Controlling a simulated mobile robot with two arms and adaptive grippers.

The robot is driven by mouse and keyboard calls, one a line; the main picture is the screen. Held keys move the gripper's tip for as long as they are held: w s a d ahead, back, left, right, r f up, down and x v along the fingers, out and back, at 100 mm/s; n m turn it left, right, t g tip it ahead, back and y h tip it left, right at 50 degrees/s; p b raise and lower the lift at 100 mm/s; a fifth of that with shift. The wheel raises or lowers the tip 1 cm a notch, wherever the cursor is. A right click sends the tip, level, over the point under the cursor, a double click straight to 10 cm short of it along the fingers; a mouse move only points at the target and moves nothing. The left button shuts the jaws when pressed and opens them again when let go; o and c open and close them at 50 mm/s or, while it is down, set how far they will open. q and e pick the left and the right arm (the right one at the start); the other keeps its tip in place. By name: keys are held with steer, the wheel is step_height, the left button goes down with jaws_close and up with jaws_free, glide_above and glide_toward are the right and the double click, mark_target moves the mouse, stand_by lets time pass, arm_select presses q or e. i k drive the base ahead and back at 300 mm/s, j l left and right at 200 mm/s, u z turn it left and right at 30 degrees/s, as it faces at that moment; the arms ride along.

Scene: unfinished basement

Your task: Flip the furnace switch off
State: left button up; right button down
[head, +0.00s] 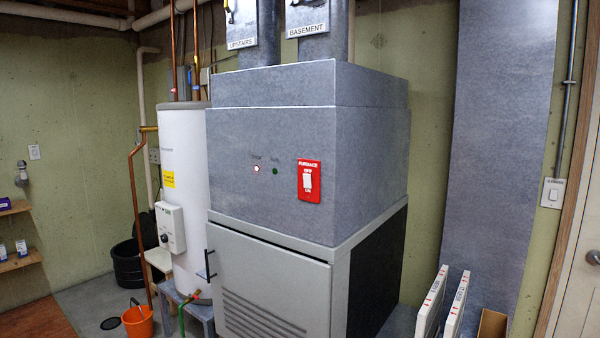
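The furnace (270,140) is a large grey metal cabinet in the middle of the head view. Its red switch plate (315,192), lettered FURNACE with OFF above and ON below, is on the front face near the right corner. A white rocker switch (307,182) sits in the plate; I cannot tell which way it is tipped. To its left are a pale round indicator (256,169) and a dark green one (275,169). Neither of my grippers shows in this view.
A white water heater (183,150) stands left of the furnace, with an orange bucket (138,321) on the floor. White-framed filters (446,303) lean at the lower right. A wall switch (552,193) is by the door (583,270) at right.

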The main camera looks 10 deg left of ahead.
mark_target(306, 178)
steer(key=i+j, duration=0.15)
steer(key=j, duration=0.2)
steer(key=i+j, duration=0.15)
steer(key=j, duration=0.15)
steer(key=i+j, duration=0.15)
steer(key=j, duration=0.2)
steer(key=i+j, duration=0.15)
steer(key=j, duration=0.2)
steer(key=i+j, duration=0.15)
steer(key=j, duration=0.6)
steer(key=k+j, duration=0.1)
steer(key=j, duration=0.35)
